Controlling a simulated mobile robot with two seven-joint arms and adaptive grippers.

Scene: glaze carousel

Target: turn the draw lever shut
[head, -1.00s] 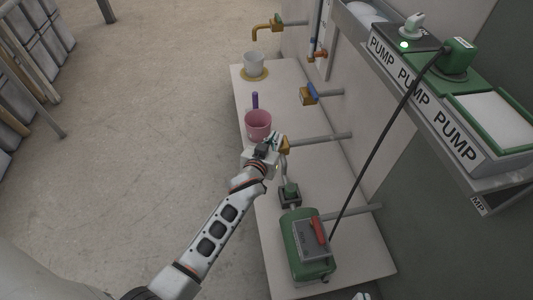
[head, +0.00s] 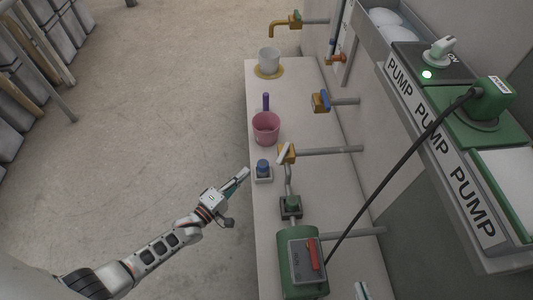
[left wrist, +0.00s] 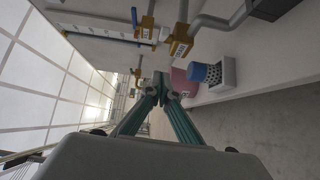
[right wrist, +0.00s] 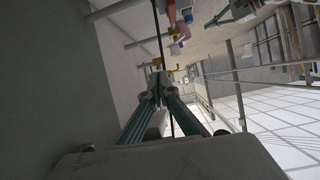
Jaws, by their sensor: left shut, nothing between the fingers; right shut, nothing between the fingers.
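A yellow valve with a pale lever (head: 286,153) sits on the grey pipe by the pump; the lever lies slanted. Another yellow valve (head: 321,102) with a blue lever is farther back. Labels on yellow valve bodies (left wrist: 180,42) show in the left wrist view, but I cannot read them, so I cannot tell which lever is the draw lever. My left gripper (head: 244,173) is shut and empty, just off the bench's left edge, apart from the valves. My right gripper (head: 362,291) is shut and empty at the bottom edge; its tips (right wrist: 158,77) show in the right wrist view.
A blue-topped piece in a pale holder (head: 263,171) stands between my left gripper and the pipe. A black cable (head: 402,156) hangs from the switch shelf.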

